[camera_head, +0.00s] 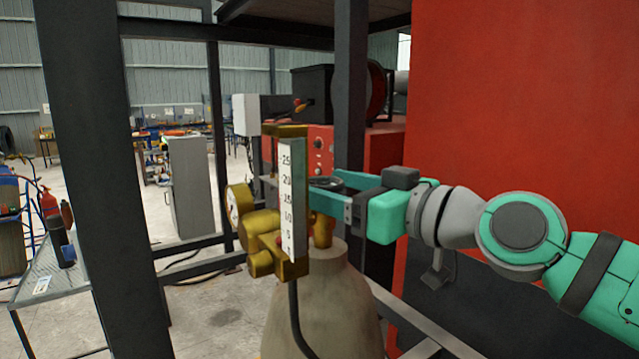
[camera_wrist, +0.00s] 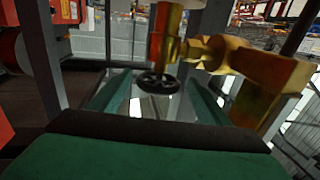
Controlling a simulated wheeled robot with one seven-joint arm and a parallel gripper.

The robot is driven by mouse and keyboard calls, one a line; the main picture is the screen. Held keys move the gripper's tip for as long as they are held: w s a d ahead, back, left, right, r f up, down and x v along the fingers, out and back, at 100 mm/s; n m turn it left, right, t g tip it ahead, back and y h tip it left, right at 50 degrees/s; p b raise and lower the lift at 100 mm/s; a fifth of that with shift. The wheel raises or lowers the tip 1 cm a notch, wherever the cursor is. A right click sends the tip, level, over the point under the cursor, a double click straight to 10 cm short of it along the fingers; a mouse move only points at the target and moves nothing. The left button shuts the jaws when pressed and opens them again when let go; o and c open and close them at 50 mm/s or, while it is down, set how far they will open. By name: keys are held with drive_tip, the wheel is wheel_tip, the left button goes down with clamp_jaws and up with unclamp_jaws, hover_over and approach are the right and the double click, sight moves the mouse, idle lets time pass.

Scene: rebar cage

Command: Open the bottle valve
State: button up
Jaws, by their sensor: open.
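The grey gas bottle (camera_head: 325,312) stands upright in front of me, with brass fittings (camera_head: 322,228) on top. Its valve is a small dark handwheel (camera_head: 326,183), partly hidden behind the white scale plate in the head view. The handwheel also shows in the wrist view (camera_wrist: 157,82), below a brass stem in that picture. My gripper (camera_head: 322,186) reaches in from the right with teal fingers. It is open, and in the wrist view (camera_wrist: 156,88) one finger lies on each side of the handwheel, with gaps showing. I see no clear contact.
A brass regulator with a round gauge (camera_head: 238,207) and a white scale plate (camera_head: 292,200) stands left of the valve. Dark frame posts (camera_head: 350,90) rise close by. A large red panel (camera_head: 520,100) fills the right side. A black hose (camera_head: 297,320) hangs in front of the bottle.

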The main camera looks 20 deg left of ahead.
drive_tip(key=shift+w+a, duration=0.35)
drive_tip(key=shift+c, duration=0.4)
drive_tip(key=shift+a, duration=0.1)
drive_tip(key=c, duration=1)
drive_tip(key=shift+r+n+g, duration=0.1)
drive_tip(key=shift+n+g, duration=0.2)
drive_tip(key=shift+g, duration=0.1)
